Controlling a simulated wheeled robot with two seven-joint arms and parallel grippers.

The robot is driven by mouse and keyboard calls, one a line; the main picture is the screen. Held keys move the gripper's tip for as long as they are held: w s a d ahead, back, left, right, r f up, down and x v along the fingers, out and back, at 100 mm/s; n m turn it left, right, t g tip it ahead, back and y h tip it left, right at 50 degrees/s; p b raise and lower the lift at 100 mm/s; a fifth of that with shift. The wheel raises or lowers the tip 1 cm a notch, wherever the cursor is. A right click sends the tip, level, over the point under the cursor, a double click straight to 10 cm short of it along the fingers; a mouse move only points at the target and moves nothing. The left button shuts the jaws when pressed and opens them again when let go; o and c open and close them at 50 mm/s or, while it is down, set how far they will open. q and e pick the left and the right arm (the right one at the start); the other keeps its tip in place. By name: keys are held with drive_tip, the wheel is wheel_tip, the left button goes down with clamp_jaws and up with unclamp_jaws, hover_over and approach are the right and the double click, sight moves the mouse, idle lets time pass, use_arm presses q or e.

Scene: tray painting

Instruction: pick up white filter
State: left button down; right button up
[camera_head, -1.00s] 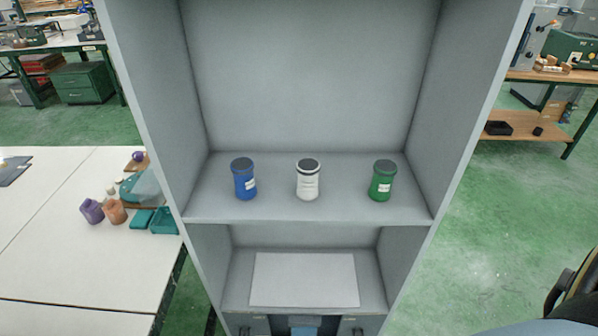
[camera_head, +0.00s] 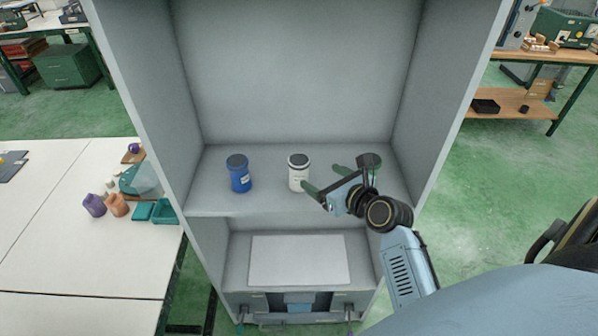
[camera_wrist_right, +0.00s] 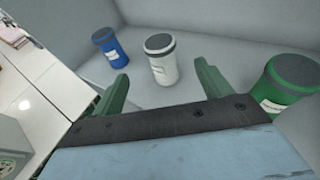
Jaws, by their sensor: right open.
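The white filter (camera_head: 298,177), a white canister with a dark lid, stands upright on the cabinet's upper shelf. In the right wrist view the white filter (camera_wrist_right: 162,68) shows between and beyond the two green fingertips. My right gripper (camera_head: 322,178) is open and empty, to the right of the white filter; one fingertip overlaps its lower right edge in the head view. I cannot tell whether they touch. My right gripper (camera_wrist_right: 162,74) also shows spread in the wrist view. My left gripper is not in view.
A blue canister (camera_head: 239,175) stands left of the white filter. A green canister (camera_wrist_right: 285,92) stands to its right, mostly hidden behind my gripper in the head view. The cabinet's side walls (camera_head: 455,95) bound the shelf. A white table (camera_head: 75,250) is at left.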

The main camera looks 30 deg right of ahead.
sight(295, 161)
drive_tip(key=b+x, duration=0.1)
drive_tip(key=x, duration=1.2)
drive_tip(key=shift+r, duration=0.1)
drive_tip(key=c, duration=1.1)
